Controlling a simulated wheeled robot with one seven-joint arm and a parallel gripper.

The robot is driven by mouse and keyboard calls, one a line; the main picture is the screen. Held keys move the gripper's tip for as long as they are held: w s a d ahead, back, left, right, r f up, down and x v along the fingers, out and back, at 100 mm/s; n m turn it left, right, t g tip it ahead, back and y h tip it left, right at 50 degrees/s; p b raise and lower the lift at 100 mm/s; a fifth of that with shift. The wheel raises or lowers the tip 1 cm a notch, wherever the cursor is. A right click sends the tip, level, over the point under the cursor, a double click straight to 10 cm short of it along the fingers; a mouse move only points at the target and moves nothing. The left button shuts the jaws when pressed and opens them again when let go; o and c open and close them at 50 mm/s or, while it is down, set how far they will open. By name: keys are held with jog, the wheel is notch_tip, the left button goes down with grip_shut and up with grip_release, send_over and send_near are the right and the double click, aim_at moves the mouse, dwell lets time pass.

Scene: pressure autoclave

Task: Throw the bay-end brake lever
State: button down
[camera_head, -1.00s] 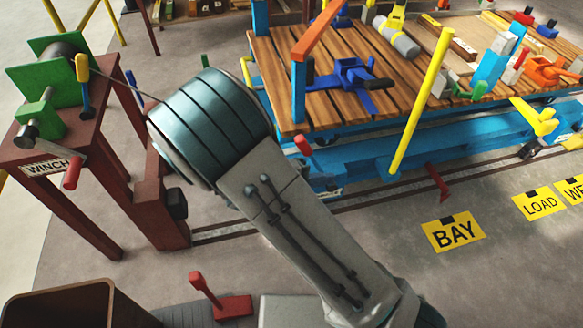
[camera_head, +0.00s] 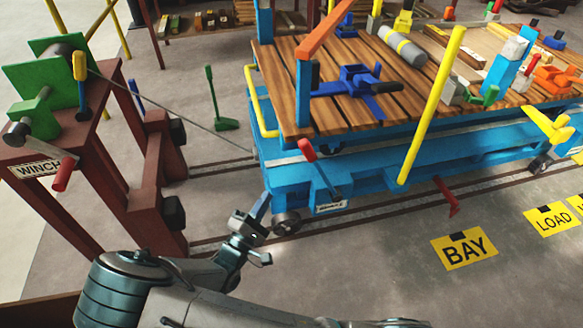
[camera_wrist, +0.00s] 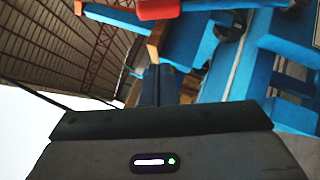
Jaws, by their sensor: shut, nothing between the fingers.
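The brake lever (camera_head: 320,168) has a red handle and stands tilted on the near left corner of the blue cart (camera_head: 290,180). A small white label plate is below it, too small to read surely. My gripper (camera_head: 264,200) is shut and empty, in front of the cart's corner, left of and lower than the lever's handle in the head view. In the wrist view a red handle (camera_wrist: 158,9) shows at the top edge, beyond my dark gripper fingers (camera_wrist: 160,84), apart from them. Part of it is cut off.
The red winch frame (camera_head: 150,185) stands left, its cable (camera_head: 170,110) running to the cart. A yellow post (camera_head: 432,105) rises right of the lever. A green floor lever (camera_head: 216,100) stands behind, and a red one (camera_head: 447,195) near the BAY sign (camera_head: 464,248).

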jog(key=s+d+r+b+x, duration=0.1)
jog(key=d+b+x, duration=0.1)
jog(key=x, duration=1.1)
jog(key=shift+s, duration=0.3)
jog(key=shift+d, duration=0.1)
